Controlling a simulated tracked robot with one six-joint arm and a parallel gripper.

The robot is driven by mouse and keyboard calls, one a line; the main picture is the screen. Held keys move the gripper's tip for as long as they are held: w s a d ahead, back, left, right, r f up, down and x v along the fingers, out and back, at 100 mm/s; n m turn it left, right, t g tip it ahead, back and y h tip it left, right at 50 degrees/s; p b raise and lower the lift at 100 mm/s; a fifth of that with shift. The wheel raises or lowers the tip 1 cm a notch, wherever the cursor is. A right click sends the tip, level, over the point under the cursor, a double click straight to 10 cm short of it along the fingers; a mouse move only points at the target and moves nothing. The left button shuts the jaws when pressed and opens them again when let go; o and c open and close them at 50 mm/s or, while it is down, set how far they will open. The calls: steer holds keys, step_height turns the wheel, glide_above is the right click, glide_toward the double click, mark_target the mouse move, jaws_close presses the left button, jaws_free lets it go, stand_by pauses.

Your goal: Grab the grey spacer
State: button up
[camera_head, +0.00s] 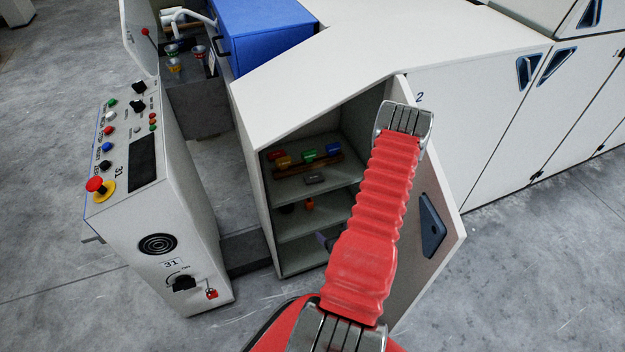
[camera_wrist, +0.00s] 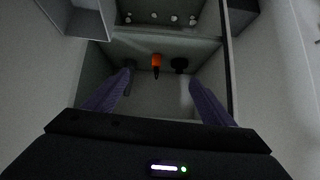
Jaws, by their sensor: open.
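A small grey block (camera_head: 315,179) lies on the upper shelf of the open cabinet in the head view; I cannot tell whether it is the grey spacer. In the dim wrist view, a dark grey shape (camera_wrist: 131,64) shows by the left fingertip, partly hidden and unclear. My gripper (camera_wrist: 160,80) is open, its two purple fingers apart with nothing between them. In the head view, a purple finger (camera_head: 322,239) shows at the cabinet's lower opening; my red arm hides the rest.
An orange piece (camera_wrist: 156,61) and a black round piece (camera_wrist: 179,65) stand beyond the fingers. The open cabinet door (camera_head: 437,245) is at right, a control console (camera_head: 160,200) at left.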

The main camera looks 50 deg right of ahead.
steer(key=w+d+r+t+h, duration=0.2)
steer(key=w+r+t+h, duration=0.1)
steer(key=r, duration=0.7)
steer(key=shift+w+d+n+t, duration=0.35)
steer(key=shift+w+t, duration=0.15)
steer(key=shift+t, duration=0.7)
steer(key=shift+w+r, duration=0.1)
glide_toward(315, 179)
steer(key=x, duration=0.4)
steer(key=shift+w+a, duration=0.1)
steer(key=shift+w, duration=0.05)
steer(key=shift+x, duration=2.65)
steer(key=shift+c, duration=0.6)
steer(key=c, duration=1)
